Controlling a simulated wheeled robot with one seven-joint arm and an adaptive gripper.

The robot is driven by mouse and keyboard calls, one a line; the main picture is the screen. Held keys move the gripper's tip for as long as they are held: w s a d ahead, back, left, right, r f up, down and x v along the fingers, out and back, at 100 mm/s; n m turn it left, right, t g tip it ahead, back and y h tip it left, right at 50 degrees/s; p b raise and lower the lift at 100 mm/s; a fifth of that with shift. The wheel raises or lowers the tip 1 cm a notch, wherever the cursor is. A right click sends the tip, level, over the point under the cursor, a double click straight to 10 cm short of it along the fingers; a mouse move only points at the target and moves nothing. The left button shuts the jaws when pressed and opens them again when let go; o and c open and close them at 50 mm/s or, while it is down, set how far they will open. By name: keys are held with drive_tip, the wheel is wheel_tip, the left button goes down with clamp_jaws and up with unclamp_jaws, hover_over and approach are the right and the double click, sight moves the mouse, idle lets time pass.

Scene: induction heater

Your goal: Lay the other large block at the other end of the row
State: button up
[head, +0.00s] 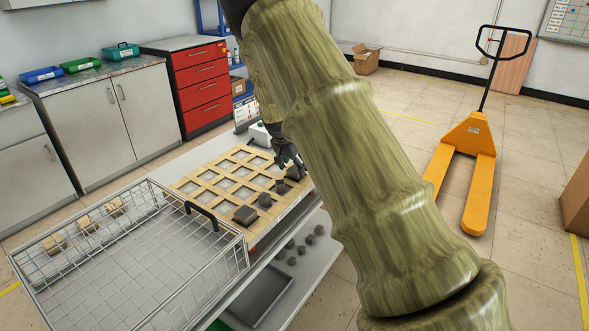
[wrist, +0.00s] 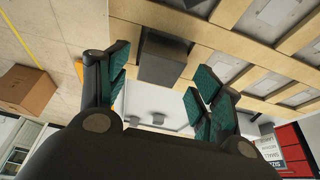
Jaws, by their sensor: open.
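Dark grey blocks stand in a row along the right edge of a wooden slotted board (head: 208,175). A large block (head: 245,215) is at the near end, with two smaller blocks, one (head: 264,200) and another (head: 282,187), after it. Another large block (head: 293,173) is at the far end, just below my gripper (head: 290,162). In the wrist view, my gripper's teal-padded fingers are spread apart, with a dark block (wrist: 165,58) on the wood beyond and between the tips. I see no contact; the gap to the block is hard to judge.
A wire basket (head: 215,262) with wooden pieces (head: 85,225) stands left of the board. A lower shelf holds a dark tray (head: 264,296) and several small dark pieces (head: 292,260). A white device (head: 260,134) is behind the board. An orange pallet truck (head: 468,150) stands right.

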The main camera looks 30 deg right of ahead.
drive_tip(key=b+v, duration=0.1)
drive_tip(key=v, duration=0.9)
drive_tip(key=shift+r, duration=0.2)
drive_tip(key=shift+s+a, duration=0.1)
drive_tip(key=shift+a, duration=0.05)
drive_tip(key=shift+c, duration=0.2)
idle(0.7)
